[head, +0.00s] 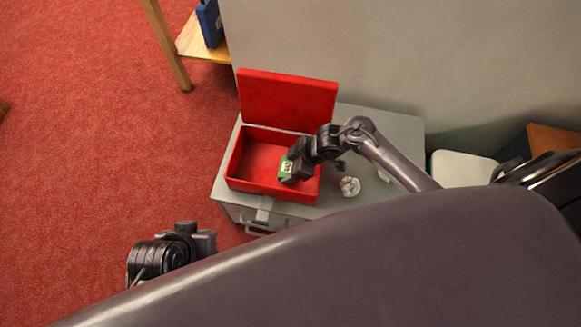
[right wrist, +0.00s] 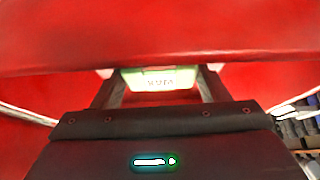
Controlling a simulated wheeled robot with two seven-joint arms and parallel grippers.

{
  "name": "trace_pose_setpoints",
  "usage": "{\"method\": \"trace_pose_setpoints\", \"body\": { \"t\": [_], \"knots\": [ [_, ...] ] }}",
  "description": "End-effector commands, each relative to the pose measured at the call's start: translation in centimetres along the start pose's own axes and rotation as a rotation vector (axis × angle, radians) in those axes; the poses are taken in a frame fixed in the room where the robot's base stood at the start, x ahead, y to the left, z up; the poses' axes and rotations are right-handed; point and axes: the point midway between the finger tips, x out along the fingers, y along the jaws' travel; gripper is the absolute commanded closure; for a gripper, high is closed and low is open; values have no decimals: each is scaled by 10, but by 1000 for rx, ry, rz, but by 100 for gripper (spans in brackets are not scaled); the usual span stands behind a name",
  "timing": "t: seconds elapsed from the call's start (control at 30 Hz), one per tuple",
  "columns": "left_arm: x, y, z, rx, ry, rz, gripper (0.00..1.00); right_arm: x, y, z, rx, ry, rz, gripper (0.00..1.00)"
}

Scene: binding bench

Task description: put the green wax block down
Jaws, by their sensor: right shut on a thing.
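The green wax block (head: 286,167) has a pale label and is in my right gripper (head: 291,176), over the right part of an open red box (head: 233,164). In the right wrist view the block (right wrist: 158,79) sits between the two fingers of the gripper (right wrist: 158,88), with red box surfaces around it. I cannot tell whether the block touches the box floor. The red box's lid (head: 287,100) stands up at the back. My left gripper (head: 203,242) is at the lower left, over the red floor, away from the box; its fingers are not clear.
The box stands on a grey chest (head: 382,125) with a front latch. A small whitish round object (head: 350,187) lies on the chest right of the box. A grey wall stands behind. A wooden table (head: 192,42) with a blue item (head: 209,22) is at the upper left.

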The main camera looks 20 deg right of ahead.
Motion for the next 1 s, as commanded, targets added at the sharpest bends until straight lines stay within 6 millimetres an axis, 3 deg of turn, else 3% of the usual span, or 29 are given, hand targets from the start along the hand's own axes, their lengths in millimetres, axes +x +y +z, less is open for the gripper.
{"method": "trace_pose_setpoints", "body": {
  "t": [0.37,0.4,0.57,0.87,1.0],
  "knots": [
    [1,2,-1,3,12,3,100,4,1,2,-1,1,1,56],
    [1,2,-2,3,14,4,100,4,0,2,-1,1,1,31],
    [1,2,-2,4,13,4,100,4,0,2,-1,1,1,10],
    [0,2,-2,3,12,4,100,2,0,1,-1,1,1,10],
    [-6,-1,0,-5,-16,-3,100,-14,1,0,-2,0,3,10]
  ]
}}
